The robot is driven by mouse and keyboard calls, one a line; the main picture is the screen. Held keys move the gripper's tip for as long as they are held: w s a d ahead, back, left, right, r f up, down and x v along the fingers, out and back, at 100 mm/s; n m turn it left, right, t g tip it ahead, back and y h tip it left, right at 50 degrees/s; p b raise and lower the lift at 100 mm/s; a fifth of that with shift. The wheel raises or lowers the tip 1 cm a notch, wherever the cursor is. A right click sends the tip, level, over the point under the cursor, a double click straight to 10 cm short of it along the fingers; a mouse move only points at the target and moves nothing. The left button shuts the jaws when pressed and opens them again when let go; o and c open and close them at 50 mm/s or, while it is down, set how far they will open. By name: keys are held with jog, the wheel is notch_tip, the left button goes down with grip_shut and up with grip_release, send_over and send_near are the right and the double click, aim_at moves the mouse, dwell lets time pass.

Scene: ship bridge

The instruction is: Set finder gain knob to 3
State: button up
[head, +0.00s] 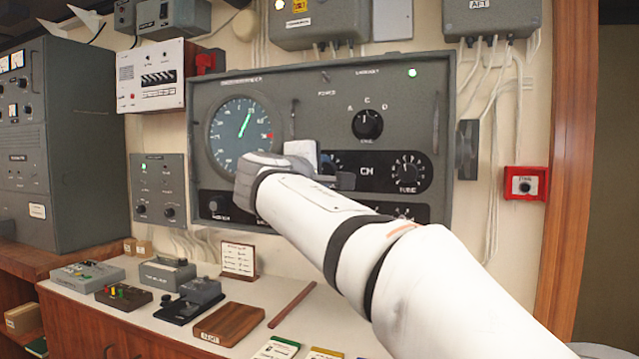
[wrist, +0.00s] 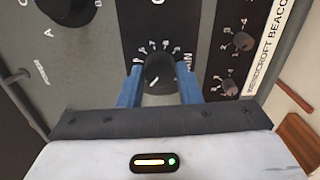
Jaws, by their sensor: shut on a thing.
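The finder gain knob (wrist: 158,73) is a black round knob with a white pointer mark on the grey finder panel. In the wrist view, small white marks ring it and part of a label ending in "AIN" shows beside it. The two blue fingers of my gripper (wrist: 158,88) are shut on its sides. The pointer slants toward the lower left of the wrist picture; the numbers are too small to read surely. In the head view my gripper (head: 344,180) is at the panel's middle, left of the "CH" label, and my arm hides much of this area.
The finder panel (head: 310,100) has a round lit dial (head: 240,135), an upper selector knob (head: 367,124) and a tune knob (head: 408,172) close to my gripper. A lower knob row is partly behind my arm. Below, a white counter (head: 150,300) holds several small devices and a wooden block.

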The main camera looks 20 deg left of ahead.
jog(key=shift+m, duration=0.4)
jog(key=o, duration=1)
jog(key=shift+c, duration=0.2)
jog(key=s+b, duration=0.1)
jog(key=s, duration=0.6)
jog(key=shift+s+a, duration=0.3)
jog(key=shift+s, duration=0.05)
